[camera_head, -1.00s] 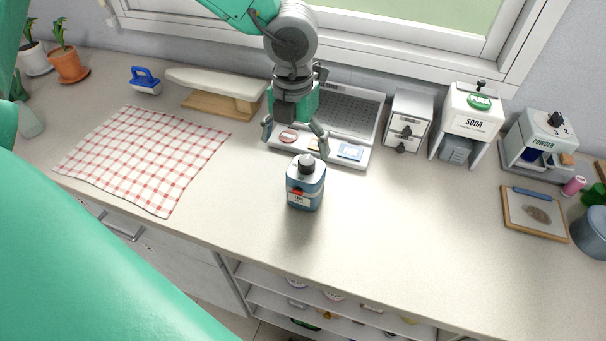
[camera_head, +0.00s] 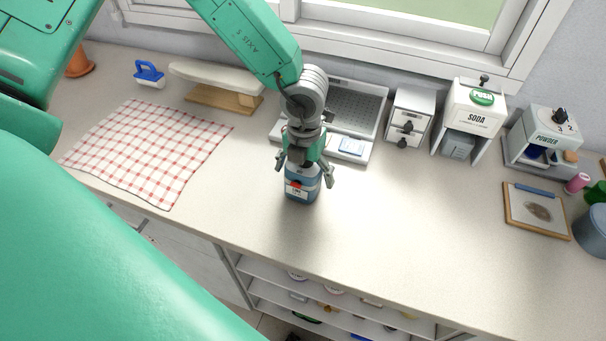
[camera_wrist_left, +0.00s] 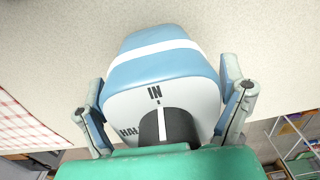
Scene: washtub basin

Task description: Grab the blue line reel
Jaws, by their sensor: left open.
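A blue casing with a white band, a pale top and a dark knob, which I take to be the blue line reel (camera_head: 301,191), stands upright on the counter. In the left wrist view the reel (camera_wrist_left: 160,62) fills the middle, with its lettered top facing the camera. My left gripper (camera_head: 305,177) is directly above it and hides its upper part. The gripper (camera_wrist_left: 163,112) is open, with one finger on each side of the reel's top; I cannot tell whether either finger touches it. My right gripper is in neither view.
Behind are a dish-rack-like tray (camera_head: 352,108), a small drawer box (camera_head: 409,112) and the soda dispenser (camera_head: 472,115). A checked cloth (camera_head: 150,150) lies to the left. The counter right of the reel is clear up to a clipboard (camera_head: 536,211). Shelves open below the front edge.

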